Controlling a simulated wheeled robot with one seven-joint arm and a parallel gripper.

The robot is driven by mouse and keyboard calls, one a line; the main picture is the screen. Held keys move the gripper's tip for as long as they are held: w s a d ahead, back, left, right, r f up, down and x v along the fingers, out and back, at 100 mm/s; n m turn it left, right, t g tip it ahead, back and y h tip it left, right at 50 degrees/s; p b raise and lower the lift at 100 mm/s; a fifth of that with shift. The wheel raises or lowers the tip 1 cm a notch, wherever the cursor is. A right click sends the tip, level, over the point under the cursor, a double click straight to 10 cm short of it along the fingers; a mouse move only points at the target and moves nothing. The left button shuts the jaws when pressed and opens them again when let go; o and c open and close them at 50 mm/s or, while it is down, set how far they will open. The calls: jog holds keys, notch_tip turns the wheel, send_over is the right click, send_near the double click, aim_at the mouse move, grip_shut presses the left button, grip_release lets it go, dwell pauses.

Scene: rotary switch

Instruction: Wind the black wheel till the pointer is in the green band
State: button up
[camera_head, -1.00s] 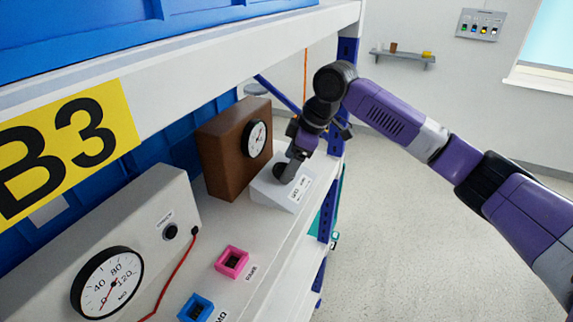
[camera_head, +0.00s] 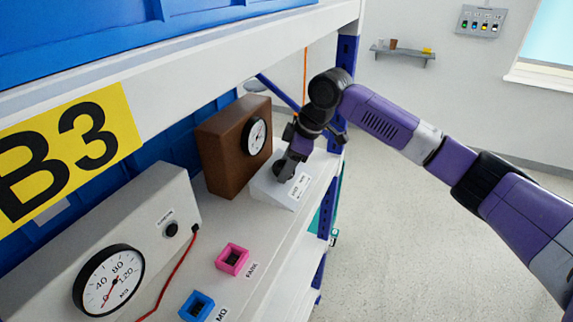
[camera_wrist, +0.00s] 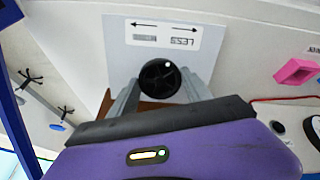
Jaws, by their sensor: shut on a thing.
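The black wheel (camera_wrist: 160,78) sits on a white sloped box (camera_head: 270,187), with a white dot near its rim in the wrist view. My gripper (camera_wrist: 162,90) is shut on it, one finger at each side. In the head view my gripper (camera_head: 284,170) comes down from above and mostly hides the wheel. A label with two arrows (camera_wrist: 152,33) lies beside the wheel; one word reads LESS. A round dial (camera_head: 257,136) with a dark pointer is on a brown box (camera_head: 224,150) behind the white box. Its pointer's exact place and any green band are too small to tell.
A grey box (camera_head: 165,205) with a larger gauge (camera_head: 108,281) and a red wire stands at the left. Pink (camera_head: 232,259) and blue (camera_head: 197,306) square blocks sit on the shelf (camera_head: 265,235). A blue upright (camera_head: 333,160) and the upper shelf are close to my arm.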

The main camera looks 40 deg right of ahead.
jog(key=m+p, duration=0.3)
jog(key=m, duration=0.1)
jog(key=shift+a+r, duration=0.15)
jog(key=m+p, duration=0.2)
jog(key=m, duration=0.2)
jog(key=shift+m, duration=0.4)
jog(key=m, duration=1)
jog(key=shift+d, duration=0.2)
jog(key=o, duration=1.4)
jog(key=shift+c, duration=0.2)
